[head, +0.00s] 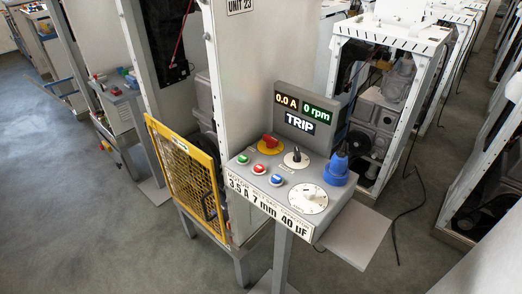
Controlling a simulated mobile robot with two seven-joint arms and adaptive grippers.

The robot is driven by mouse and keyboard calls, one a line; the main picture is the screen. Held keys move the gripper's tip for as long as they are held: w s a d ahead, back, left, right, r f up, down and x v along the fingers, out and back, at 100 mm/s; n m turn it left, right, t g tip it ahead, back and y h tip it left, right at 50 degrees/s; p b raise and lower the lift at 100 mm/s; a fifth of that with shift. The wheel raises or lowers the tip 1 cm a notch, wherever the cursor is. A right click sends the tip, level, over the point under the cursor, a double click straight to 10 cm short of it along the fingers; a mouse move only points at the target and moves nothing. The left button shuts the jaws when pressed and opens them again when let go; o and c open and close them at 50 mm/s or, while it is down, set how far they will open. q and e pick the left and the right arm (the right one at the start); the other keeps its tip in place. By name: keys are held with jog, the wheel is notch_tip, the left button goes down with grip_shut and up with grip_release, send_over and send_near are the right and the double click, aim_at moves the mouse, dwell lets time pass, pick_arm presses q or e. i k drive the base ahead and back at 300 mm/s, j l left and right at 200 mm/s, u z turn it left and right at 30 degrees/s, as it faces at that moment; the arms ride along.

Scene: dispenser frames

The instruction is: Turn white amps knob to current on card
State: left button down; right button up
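A grey control panel (262,190) stands on a post in the middle of the head view. A large white round dial (308,198) with fine markings sits at its front right; its exact setting is too small to read. The card (268,208) on the panel's front edge reads "3.5 A 7 mm 40 µF", under a smaller line that is hard to read. The display (303,113) shows "0.0 A", "0 rpm" and "TRIP". Neither gripper is in view.
The panel also has a red knob on yellow (270,143), green (242,158), red (258,169) and blue (276,180) buttons, and a blue plug (337,168). A yellow mesh guard (184,180) stands left. A grey plate (356,236) juts out right. Open floor lies at left.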

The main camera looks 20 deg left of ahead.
aim_at(309, 191)
jog(key=j+u, duration=0.25)
jog(key=j, duration=0.6)
jog(key=j+z, duration=0.2)
jog(key=z, duration=1.15)
jog(key=k+j+z, duration=0.2)
jog(key=k+j, duration=0.2)
jog(key=i, duration=0.4)
